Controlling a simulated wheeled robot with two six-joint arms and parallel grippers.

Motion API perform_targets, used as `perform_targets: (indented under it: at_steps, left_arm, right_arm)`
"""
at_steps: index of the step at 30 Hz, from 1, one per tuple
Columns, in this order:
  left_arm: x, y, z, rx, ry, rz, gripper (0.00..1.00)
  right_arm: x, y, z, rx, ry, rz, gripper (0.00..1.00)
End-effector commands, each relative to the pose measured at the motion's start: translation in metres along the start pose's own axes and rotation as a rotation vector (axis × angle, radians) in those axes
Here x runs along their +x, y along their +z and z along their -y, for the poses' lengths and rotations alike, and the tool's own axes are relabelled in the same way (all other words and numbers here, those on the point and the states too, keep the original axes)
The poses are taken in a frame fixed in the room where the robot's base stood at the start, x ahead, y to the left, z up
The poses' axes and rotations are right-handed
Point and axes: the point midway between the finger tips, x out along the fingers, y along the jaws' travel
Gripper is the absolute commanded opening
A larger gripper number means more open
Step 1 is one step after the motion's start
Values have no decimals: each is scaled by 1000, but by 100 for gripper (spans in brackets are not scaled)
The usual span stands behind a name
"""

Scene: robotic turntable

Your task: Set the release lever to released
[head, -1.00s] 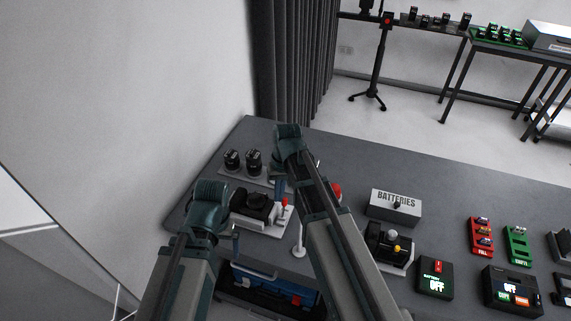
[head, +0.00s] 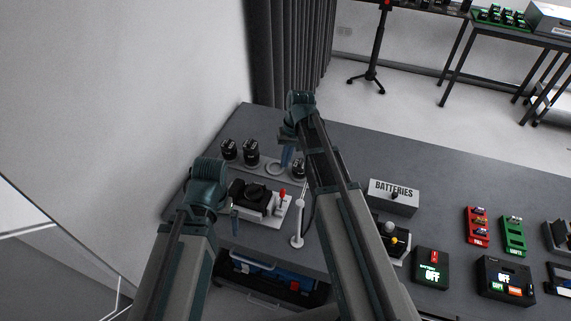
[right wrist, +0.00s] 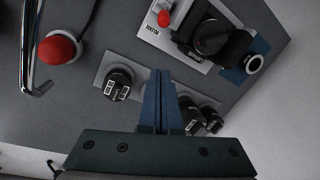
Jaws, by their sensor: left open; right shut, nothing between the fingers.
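A small lever with a red knob (head: 283,192) stands on the white base (head: 270,217) beside a black device (head: 251,195). I take it for the release lever; its setting cannot be read. The red knob (right wrist: 164,18) also shows at the top of the right wrist view. My right gripper (head: 286,157) is shut and empty over the rack behind the device. Its closed blue fingers (right wrist: 164,100) point towards the device, apart from the lever.
The rack (head: 262,178) holds black cylinders (head: 250,151). A white post (head: 297,238) stands right of the base. A red button (right wrist: 57,48) and a chrome bar (right wrist: 29,55) show in the right wrist view. The batteries box (head: 394,198) is further right.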

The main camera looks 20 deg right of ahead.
Motion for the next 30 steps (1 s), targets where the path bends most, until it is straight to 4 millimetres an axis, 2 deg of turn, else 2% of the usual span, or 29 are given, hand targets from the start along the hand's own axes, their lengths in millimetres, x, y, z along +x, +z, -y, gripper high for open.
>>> perform_targets:
  at_steps: [1,9,20,22,24,30]
  left_arm:
    - [10,-1,-1,0,0,0,100]
    - [47,-3,-4,-2,0,0,100]
    - [91,-5,-9,-2,0,0,100]
    - [77,-5,-7,-2,0,0,100]
    - [73,-4,-7,-2,0,0,100]
    - [69,-4,-7,-2,0,0,100]
  right_arm:
    - [11,0,-1,-1,0,0,0]
    - [48,0,-1,-1,0,0,0]
    - [93,0,-1,0,0,0,0]
    - [80,15,0,0,0,0,0]
    - [76,25,0,0,0,0,0]
    - [72,38,0,0,0,0,0]
